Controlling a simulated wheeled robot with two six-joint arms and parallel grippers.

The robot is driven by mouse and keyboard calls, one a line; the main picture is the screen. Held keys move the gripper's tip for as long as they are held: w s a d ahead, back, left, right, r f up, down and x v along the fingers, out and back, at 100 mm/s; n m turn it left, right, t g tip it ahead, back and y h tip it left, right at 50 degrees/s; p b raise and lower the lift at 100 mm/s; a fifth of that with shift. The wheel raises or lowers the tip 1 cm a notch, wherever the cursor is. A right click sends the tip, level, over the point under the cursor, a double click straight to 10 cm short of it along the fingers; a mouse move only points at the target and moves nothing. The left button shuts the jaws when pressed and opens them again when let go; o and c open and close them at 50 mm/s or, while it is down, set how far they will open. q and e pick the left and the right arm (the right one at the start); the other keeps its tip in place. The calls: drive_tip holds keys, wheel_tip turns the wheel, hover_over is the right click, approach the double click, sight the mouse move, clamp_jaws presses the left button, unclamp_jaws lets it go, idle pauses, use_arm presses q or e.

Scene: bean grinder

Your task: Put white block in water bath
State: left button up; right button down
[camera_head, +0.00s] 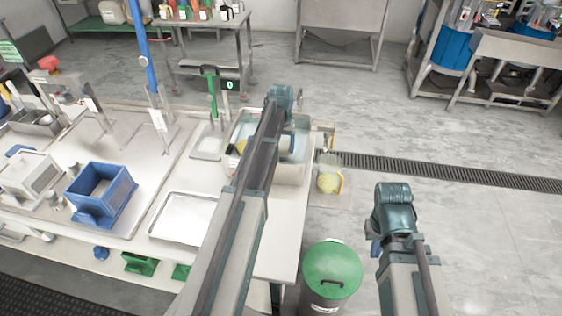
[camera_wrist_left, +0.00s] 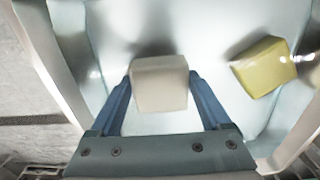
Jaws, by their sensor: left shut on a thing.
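The white block (camera_wrist_left: 160,84) is between the blue fingers of my left gripper (camera_wrist_left: 160,92), which is shut on it. It is within the outline of the water bath (camera_wrist_left: 55,62); I cannot tell whether it touches the water or floor. A yellow block (camera_wrist_left: 264,67) lies in the bath, to the right of the white one. In the head view my left arm reaches across the metal water bath (camera_head: 303,172) and hides much of it and the white block. My right gripper (camera_head: 376,248) hangs over the floor to the right, its jaws mostly hidden.
A metal tray (camera_head: 184,218) and a blue box (camera_head: 101,212) stand on the white table left of my left arm. A green-lidded bin (camera_head: 332,270) is between my arms.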

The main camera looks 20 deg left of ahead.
sight(281, 156)
use_arm(q)
drive_tip(key=shift+f+b, duration=1.9)
drive_tip(key=shift+b, duration=0.05)
drive_tip(key=shift+r, duration=0.1)
drive_tip(key=o, duration=1.4)
drive_tip(key=shift+c, duration=0.2)
wheel_tip(281, 156, up, 12)
drive_tip(key=p, duration=1.2)
drive_tip(key=shift+r, duration=0.1)
